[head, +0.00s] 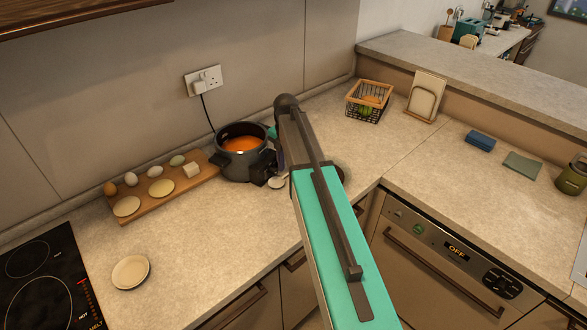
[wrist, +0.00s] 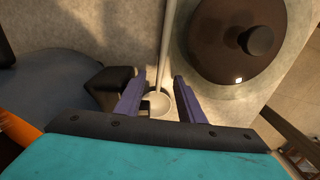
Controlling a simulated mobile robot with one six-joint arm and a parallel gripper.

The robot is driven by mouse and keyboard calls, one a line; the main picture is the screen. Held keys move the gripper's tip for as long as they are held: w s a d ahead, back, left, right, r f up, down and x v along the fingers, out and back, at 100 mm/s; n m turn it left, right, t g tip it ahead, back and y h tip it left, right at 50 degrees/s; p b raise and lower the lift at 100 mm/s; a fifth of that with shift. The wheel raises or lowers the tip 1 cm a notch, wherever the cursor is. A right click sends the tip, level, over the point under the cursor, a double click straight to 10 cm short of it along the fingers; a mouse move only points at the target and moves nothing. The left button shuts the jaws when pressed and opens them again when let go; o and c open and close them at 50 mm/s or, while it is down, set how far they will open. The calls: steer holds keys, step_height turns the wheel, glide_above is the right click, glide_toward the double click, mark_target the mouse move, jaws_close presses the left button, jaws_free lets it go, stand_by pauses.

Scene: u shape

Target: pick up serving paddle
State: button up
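A pale long-handled utensil with a rounded end, apparently the serving paddle (wrist: 158,103), lies on the counter in the wrist view. Its handle runs up the picture. Its round end also shows in the head view (head: 277,182), beside the pot, with the rest hidden by my arm. My gripper (wrist: 160,80) is open, with its two purple fingers on either side of the utensil and a gap to each. I cannot tell how far above it the fingertips are. In the head view my arm covers most of the gripper.
A dark pot (head: 232,167) of orange soup stands close left of the gripper. A dark round lid (wrist: 215,60) with a knob lies close to the right finger. A wooden board (head: 150,203) with eggs, a small plate (head: 130,272) and a wire basket (head: 357,105) stand further off.

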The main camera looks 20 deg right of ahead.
steer(key=shift+f, duration=0.5)
jaws_close()
